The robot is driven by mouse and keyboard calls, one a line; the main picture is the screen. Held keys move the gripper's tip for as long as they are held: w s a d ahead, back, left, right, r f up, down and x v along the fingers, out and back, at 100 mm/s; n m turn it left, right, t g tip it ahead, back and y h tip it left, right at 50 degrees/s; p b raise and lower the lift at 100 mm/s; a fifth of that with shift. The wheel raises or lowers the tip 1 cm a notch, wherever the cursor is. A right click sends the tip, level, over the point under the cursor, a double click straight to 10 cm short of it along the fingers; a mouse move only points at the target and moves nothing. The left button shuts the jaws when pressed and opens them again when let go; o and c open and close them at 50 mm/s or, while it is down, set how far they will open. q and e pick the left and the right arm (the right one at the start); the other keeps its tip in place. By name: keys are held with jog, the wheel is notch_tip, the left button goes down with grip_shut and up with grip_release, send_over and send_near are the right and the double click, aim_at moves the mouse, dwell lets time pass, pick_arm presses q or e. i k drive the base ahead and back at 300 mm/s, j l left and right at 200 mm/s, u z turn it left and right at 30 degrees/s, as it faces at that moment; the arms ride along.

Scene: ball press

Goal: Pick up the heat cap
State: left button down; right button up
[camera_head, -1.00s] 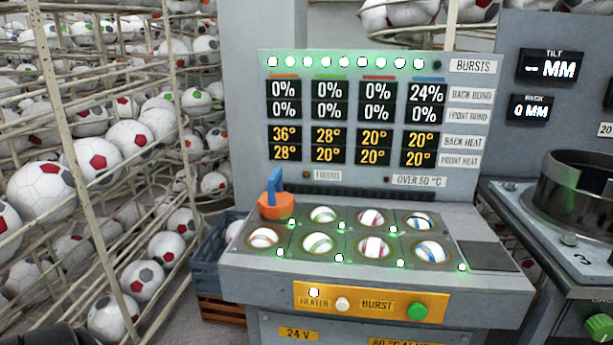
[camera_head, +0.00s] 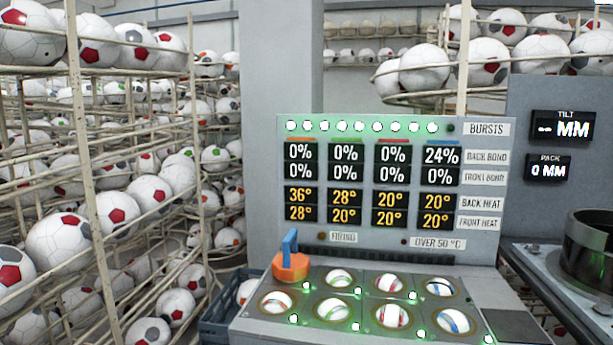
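The heat cap (camera_head: 292,266) is an orange cap with an upright blue handle (camera_head: 290,241). It sits at the back left of the press bench, over the back-left socket, and hides what is under it. The other sockets show balls with coloured bands, such as the front-left ball (camera_head: 275,302) and the back-right ball (camera_head: 439,287). Neither of my grippers is in view.
The display panel (camera_head: 390,125) rises behind the sockets. Racks of soccer balls (camera_head: 125,210) stand at the left, with a blue crate (camera_head: 222,305) beside the bench. A dark round ring (camera_head: 590,250) stands at the right.

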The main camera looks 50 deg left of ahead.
aim_at(290, 266)
jog(key=u, duration=1.6)
jog(key=l+u, duration=0.2)
jog(key=u, duration=0.15)
jog(key=k+l+u, duration=0.1)
jog(key=u, duration=0.3)
jog(key=l, duration=0.1)
